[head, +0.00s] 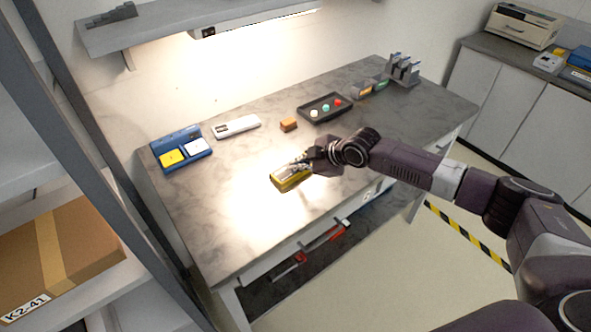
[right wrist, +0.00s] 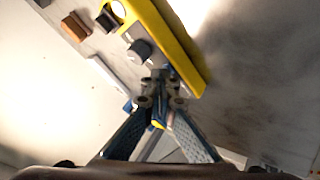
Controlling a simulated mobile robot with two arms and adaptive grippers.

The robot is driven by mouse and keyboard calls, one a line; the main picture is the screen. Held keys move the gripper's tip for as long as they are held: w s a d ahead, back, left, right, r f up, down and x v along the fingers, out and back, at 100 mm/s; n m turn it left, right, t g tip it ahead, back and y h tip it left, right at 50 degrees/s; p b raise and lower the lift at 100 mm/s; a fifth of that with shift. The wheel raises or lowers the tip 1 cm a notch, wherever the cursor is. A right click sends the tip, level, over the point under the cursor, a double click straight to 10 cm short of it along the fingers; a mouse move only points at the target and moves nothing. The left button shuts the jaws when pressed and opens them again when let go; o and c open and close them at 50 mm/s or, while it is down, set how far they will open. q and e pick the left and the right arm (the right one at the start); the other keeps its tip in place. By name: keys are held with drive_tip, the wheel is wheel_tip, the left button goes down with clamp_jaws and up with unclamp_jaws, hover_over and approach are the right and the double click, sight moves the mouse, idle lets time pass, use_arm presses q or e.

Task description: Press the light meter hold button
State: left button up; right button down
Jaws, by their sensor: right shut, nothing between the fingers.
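The light meter is a yellow-edged handheld device (head: 285,184) lying on the marble-look bench near its front edge. Its yellow edge (right wrist: 188,62) crosses the top of the right wrist view. A grey round knob or button (right wrist: 139,50) shows just beyond my fingertips in that view; I cannot read any label. My right gripper (head: 304,163) is shut and empty, over the right end of the meter and partly hiding it. In the right wrist view its fingertips (right wrist: 162,88) are close to the yellow edge; contact cannot be told. My left gripper is not in view.
A shelf (head: 180,25) hangs above. The bench left of the meter is clear.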

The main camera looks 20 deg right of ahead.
drive_tip(key=shift+r+p, duration=0.65)
drive_tip(key=shift+r, duration=0.05)
drive_tip(key=shift+r, duration=0.15)
wheel_tip(320, 180, up, 5)
drive_tip(key=p, duration=0.4)
idle(0.6)
